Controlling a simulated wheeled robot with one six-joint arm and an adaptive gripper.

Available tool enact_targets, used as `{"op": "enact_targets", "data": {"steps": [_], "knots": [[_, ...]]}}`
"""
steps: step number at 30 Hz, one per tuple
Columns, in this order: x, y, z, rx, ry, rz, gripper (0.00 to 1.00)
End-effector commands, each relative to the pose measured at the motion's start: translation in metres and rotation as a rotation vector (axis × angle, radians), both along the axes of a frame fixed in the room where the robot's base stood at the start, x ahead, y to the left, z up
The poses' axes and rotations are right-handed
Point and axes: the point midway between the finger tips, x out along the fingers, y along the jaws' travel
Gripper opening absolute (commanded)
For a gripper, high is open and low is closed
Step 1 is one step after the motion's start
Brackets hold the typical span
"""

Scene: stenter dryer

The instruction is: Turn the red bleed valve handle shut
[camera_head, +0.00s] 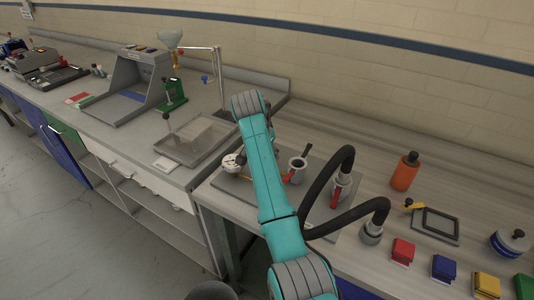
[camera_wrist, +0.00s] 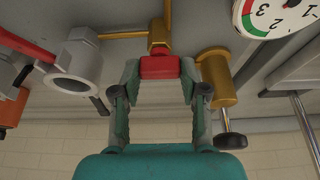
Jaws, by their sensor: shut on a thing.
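The red bleed valve handle (camera_wrist: 159,67) sits on a brass valve body (camera_wrist: 159,36) in the middle of the wrist view. My gripper (camera_wrist: 158,80) has one finger on each side of the red handle and is shut on it. The wrist view is upside down, with the wall at the bottom. In the head view my teal arm reaches over the fittings plate and hides the bleed valve and my gripper.
A pressure gauge (camera_wrist: 277,14) and a brass cylinder with a black knob (camera_wrist: 217,78) are close to my gripper. A grey pipe fitting (camera_wrist: 75,65) stands on the other side. Black hoses (camera_head: 333,185) arch right of my arm. An orange bottle (camera_head: 405,172) stands farther right.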

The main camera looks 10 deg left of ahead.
Motion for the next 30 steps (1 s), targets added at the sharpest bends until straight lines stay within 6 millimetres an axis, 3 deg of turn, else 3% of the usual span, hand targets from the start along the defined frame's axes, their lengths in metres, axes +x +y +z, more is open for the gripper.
{"op": "enact_targets", "data": {"steps": [5, 6, 8, 20, 30], "knots": [[0.000, 0.000, 0.000, 0.000, 0.001, 0.000, 0.09], [0.000, 0.000, 0.000, 0.000, 0.001, 0.000, 0.54], [0.000, 0.000, 0.000, 0.000, 0.001, 0.000, 0.69], [-0.002, 0.001, 0.006, 0.000, -0.001, 0.001, 0.69], [-0.020, 0.008, 0.051, 0.001, -0.001, 0.002, 0.69]]}}
